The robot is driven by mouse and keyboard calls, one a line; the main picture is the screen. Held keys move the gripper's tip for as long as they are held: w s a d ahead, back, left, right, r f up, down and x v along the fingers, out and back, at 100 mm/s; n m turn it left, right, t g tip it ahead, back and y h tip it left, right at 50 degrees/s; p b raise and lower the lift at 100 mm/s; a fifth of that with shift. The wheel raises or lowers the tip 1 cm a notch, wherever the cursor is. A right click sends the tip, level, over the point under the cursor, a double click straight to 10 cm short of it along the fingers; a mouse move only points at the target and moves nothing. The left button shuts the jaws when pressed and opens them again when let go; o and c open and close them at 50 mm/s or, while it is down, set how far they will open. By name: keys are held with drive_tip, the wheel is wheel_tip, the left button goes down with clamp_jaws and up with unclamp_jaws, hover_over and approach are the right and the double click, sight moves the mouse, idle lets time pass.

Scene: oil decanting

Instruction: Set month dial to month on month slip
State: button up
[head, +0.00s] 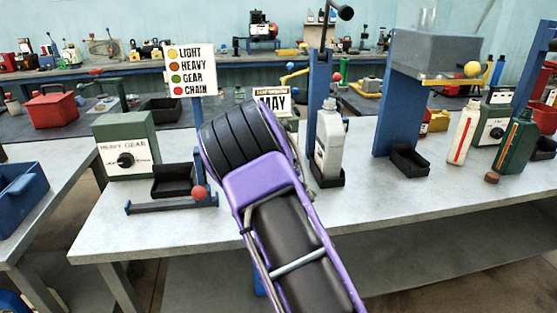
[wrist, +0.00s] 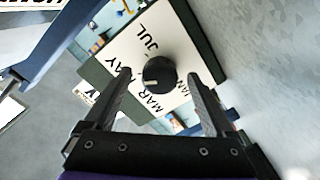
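The month slip (head: 272,103) is a pale card reading MAY, partly behind my arm in the head view. A card corner with a Y (wrist: 92,97) shows in the wrist view. The month dial (wrist: 161,75) is a round black knob on a white face (wrist: 124,45) printed JAN, MAR, MAY and JUL. Its pale mark sits at the knob's lower left, on the side of MAY and MAR; I cannot tell exactly which it points at. My gripper (wrist: 158,79) is open, its fingers apart on either side of the knob in the picture. My arm hides the dial in the head view.
A HEAVY GEAR dial box (head: 125,145) and a black tray (head: 172,181) stand left of my arm. A grey bottle (head: 330,143) stands close on the right by a blue post (head: 321,100). The table front (head: 420,215) is clear.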

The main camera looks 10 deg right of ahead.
drive_tip(key=s, duration=1.7)
drive_tip(key=shift+s, duration=0.2)
